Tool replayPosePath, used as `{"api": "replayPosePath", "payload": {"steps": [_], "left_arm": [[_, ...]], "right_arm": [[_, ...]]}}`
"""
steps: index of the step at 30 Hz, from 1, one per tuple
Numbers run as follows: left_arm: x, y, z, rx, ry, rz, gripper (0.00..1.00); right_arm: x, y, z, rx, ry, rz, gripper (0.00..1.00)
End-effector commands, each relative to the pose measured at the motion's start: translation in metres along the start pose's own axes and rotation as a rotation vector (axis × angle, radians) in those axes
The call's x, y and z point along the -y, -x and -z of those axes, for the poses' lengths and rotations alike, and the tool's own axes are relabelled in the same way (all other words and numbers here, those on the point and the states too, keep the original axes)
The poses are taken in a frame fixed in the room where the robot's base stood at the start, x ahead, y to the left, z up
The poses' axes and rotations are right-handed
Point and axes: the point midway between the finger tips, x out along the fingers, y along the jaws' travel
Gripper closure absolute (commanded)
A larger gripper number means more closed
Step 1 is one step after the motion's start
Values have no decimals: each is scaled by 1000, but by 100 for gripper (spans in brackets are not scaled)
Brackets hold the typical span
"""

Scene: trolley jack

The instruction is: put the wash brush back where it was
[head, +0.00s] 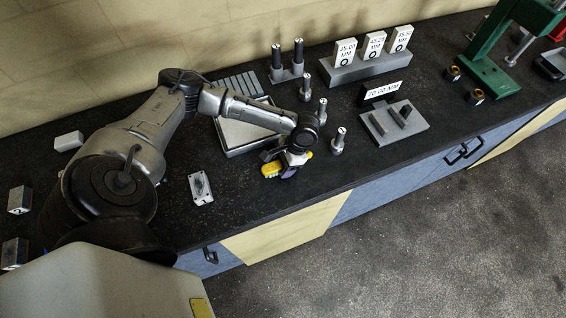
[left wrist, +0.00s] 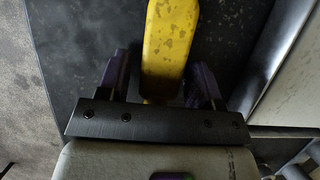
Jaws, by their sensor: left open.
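A yellow, speckled thing (head: 271,169), which seems to be the wash brush, is at the worktop's front edge area in the head view. It also shows in the left wrist view (left wrist: 168,50), long and rounded at its near end. My left gripper (head: 287,169) points down over it. In the left wrist view my left gripper (left wrist: 162,84) is open, its purple fingers on either side of the yellow thing. A gap shows at the left finger; contact at the right finger is unclear. Part of the brush is hidden by the gripper. My right gripper is not in view.
A shallow grey tray (head: 237,149) lies just behind the left gripper. Several upright pins, one being (head: 338,141), stand close to its right. A flat grey block (head: 411,131) and labelled blocks stand farther right. A small metal plate (head: 201,188) lies left.

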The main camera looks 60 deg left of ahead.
Motion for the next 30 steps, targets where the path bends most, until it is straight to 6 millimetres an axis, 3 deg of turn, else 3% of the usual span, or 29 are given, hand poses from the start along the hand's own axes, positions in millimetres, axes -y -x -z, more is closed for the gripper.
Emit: {"api": "replayPosePath", "payload": {"steps": [8, 21, 30], "left_arm": [[0, 12, -1, -3, 0, 1, 41], [0, 90, 0, -3, 0, -1, 41], [0, 119, -1, -1, 0, -1, 41]], "right_arm": [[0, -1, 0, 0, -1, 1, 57], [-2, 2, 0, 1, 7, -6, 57], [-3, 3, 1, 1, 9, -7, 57]]}}
